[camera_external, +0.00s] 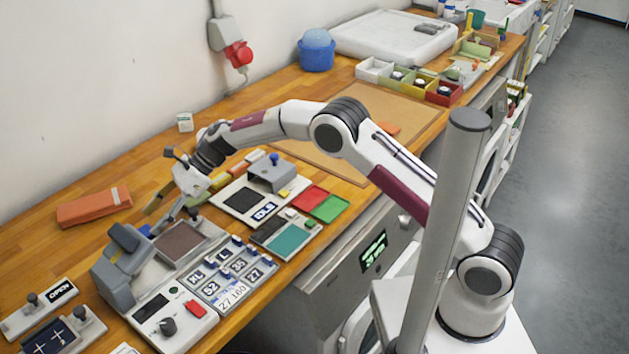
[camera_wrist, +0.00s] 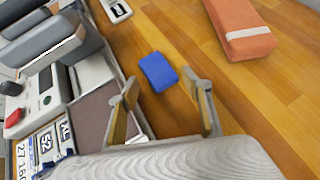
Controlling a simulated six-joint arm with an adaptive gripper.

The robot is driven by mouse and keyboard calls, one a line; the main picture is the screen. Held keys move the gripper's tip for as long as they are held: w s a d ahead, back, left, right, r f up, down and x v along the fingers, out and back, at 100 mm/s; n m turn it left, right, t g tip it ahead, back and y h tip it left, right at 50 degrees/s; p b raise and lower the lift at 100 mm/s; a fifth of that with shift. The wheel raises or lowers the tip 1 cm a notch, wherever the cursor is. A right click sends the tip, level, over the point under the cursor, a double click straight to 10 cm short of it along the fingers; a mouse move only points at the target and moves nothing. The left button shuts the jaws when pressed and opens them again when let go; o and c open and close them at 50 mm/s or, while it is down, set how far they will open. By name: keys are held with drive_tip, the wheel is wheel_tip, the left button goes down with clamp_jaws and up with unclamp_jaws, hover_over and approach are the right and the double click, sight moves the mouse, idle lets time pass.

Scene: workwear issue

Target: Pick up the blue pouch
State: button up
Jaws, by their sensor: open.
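The blue pouch (camera_wrist: 158,71) lies flat on the wooden worktop in the wrist view, just beyond my fingertips and between their lines. In the external view only a small blue patch that looks like it (camera_external: 145,230) shows behind the grey press; the rest is hidden. My gripper (camera_wrist: 163,88) is open and empty, its two fingers spread on either side of the pouch's near end. In the external view my gripper (camera_external: 168,216) points down beside the press. I cannot tell its exact height above the worktop.
A grey press (camera_external: 125,262) with a brown pad (camera_wrist: 92,122) stands close by my gripper. An orange folded bundle with a pale band (camera_external: 95,207) lies on the far side of the pouch, apart from it. Bare wood (camera_wrist: 175,118) surrounds the pouch.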

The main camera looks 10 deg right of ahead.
sight(143, 232)
drive_tip(key=shift+x, duration=2.05)
drive_tip(key=shift+f, duration=0.1)
drive_tip(key=shift+c, duration=0.3)
drive_tip(key=c, duration=0.9)
